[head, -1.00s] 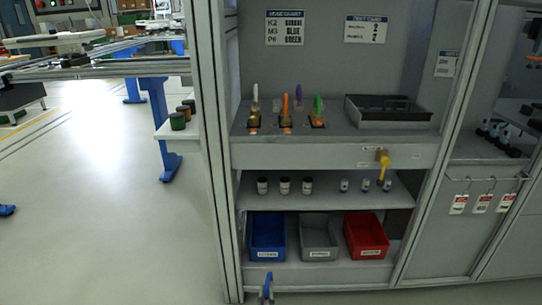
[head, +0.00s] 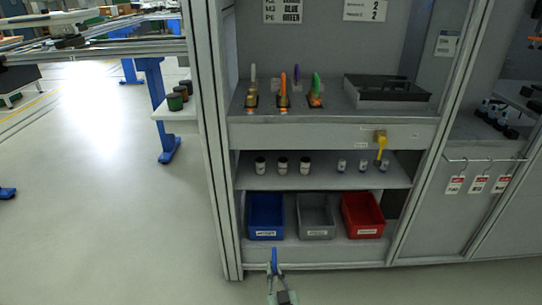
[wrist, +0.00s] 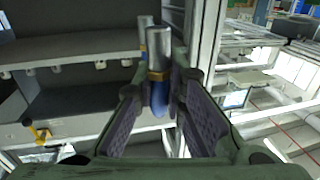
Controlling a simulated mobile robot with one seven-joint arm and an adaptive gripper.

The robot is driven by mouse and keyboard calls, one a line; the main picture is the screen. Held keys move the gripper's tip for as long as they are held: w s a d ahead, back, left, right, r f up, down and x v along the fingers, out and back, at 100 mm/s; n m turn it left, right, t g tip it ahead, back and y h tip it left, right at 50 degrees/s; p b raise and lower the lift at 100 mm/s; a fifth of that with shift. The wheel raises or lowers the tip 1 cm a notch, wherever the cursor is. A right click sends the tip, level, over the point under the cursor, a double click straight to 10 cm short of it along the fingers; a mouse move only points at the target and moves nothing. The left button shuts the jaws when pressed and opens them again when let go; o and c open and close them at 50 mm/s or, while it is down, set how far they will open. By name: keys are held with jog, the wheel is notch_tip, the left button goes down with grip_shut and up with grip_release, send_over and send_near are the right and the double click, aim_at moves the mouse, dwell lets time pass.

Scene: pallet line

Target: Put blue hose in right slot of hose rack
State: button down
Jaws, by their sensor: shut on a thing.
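My gripper (head: 277,274) is low in the head view, in front of the cabinet's bottom edge. It is shut on the blue hose (head: 274,258), which stands upright between the fingers. In the wrist view the blue hose (wrist: 160,97) has a brass ring and a silver metal end, held between my gripper's pads (wrist: 158,104). A second silver end shows behind it. In the head view, white (head: 253,74), orange (head: 284,84) and green (head: 317,84) upright pieces stand in fittings on the cabinet's upper counter. I cannot tell which part is the hose rack or its right slot.
A black tray (head: 388,95) sits on the counter, right of the fittings. A yellow handle (head: 381,143) sticks out from the counter's front. Small jars stand on the middle shelf. Blue (head: 265,232), grey (head: 316,232) and red (head: 363,232) bins fill the bottom. Open floor lies left.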

notch_tip(320, 180, down, 8)
jog(key=w+a+m+h, duration=0.2)
jog(key=h, duration=0.1)
jog(key=shift+h, duration=0.4)
